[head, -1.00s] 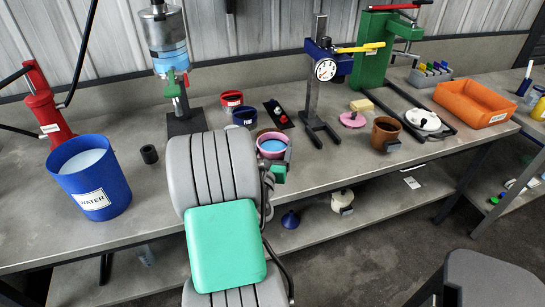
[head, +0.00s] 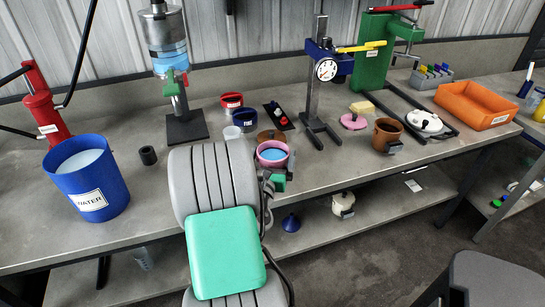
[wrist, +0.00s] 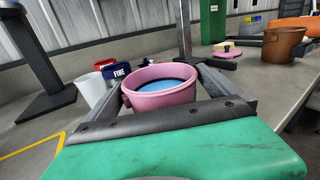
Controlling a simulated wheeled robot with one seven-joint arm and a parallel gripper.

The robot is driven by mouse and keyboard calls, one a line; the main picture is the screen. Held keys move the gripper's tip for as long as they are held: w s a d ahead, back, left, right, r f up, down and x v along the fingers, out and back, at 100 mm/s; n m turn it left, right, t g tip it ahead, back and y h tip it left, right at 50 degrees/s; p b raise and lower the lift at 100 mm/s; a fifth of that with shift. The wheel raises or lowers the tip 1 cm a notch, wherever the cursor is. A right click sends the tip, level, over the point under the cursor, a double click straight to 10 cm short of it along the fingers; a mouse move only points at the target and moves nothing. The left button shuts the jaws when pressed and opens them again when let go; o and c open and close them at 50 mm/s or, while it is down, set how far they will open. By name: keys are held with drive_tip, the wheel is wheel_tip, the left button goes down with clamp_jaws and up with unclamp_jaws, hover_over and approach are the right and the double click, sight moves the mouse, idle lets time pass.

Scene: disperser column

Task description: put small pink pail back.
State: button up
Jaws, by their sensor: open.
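The small pink pail (head: 272,163) with blue contents shows upright just beyond my arm, near the bench's front edge in the head view. In the wrist view the pink pail (wrist: 160,98) stands between the two dark fingers of my gripper (wrist: 163,84). The gripper is open, with one finger on each side of the pail. I cannot tell whether either finger touches it, or whether its base rests on the bench. Its lower part is hidden by my gripper. A brown round disc (head: 271,135) lies on the bench just behind the pail.
A white cup (head: 232,133), a dark blue container (head: 245,119) and a red container (head: 231,101) stand behind left. A gauge stand (head: 320,95) and a brown pot (head: 386,134) are to the right. A blue water bucket (head: 88,178) is at left.

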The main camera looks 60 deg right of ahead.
drive_tip(key=shift+r, duration=0.2)
drive_tip(key=b+v, duration=0.2)
drive_tip(key=v, duration=0.8)
drive_tip(key=shift+a+f, duration=0.15)
drive_tip(key=shift+a, duration=0.25)
drive_tip(key=shift+s+a+b, duration=0.25)
drive_tip(key=shift+a+b, duration=0.05)
drive_tip(key=shift+a, duration=0.25)
